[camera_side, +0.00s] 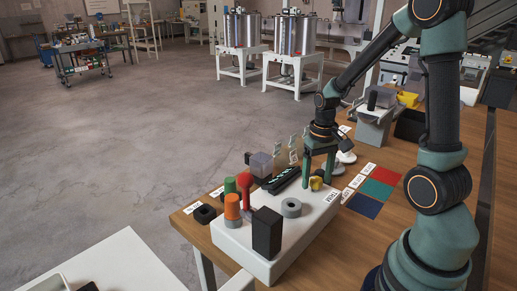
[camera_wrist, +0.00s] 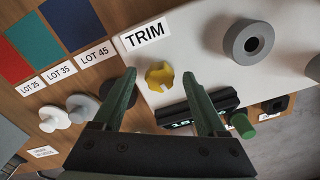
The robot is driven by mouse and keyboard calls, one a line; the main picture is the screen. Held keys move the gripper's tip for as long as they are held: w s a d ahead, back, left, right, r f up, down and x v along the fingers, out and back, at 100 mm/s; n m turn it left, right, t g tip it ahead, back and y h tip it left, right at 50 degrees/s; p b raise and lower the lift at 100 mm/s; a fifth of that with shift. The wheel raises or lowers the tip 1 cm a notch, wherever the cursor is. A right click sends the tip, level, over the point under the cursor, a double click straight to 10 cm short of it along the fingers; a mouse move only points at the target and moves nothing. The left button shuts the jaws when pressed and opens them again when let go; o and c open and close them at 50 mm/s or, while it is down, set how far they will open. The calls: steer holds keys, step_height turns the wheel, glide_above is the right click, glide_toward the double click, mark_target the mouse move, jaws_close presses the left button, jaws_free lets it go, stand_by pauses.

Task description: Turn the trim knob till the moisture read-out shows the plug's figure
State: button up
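The yellow trim knob (camera_wrist: 159,76) sits on the white panel beside the TRIM label (camera_wrist: 144,34); it also shows small in the side view (camera_side: 316,183). My gripper (camera_wrist: 160,73) is open and points down, one finger on each side of the knob with gaps. In the side view my gripper (camera_side: 318,181) is low over the panel. The black read-out (camera_wrist: 222,98) is partly hidden by a finger; part of a figure near "18" shows.
Red, green and blue mats (camera_side: 377,188) with LOT labels lie right of the white panel (camera_side: 282,258). A dark ring (camera_side: 205,214) lies at the left.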

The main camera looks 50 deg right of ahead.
mark_target(317, 179)
steer(key=shift+r, duration=0.1)
step_height(317, 179, up, 12)
stand_by(0.5)
steer(key=s+a+r+n+t, duration=0.1)
steer(key=a+r+n+t, duration=0.1)
steer(key=a, duration=0.5)
steer(key=s+a+r+n+t, duration=0.1)
steer(key=a+n+t, duration=0.2)
steer(key=a, duration=0.4)
steer(key=shift+a+r+t, duration=0.2)
steer(key=shift+r+t, duration=0.1)
steer(key=shift+r, duration=0.1)
steer(key=shift+w, duration=0.1)
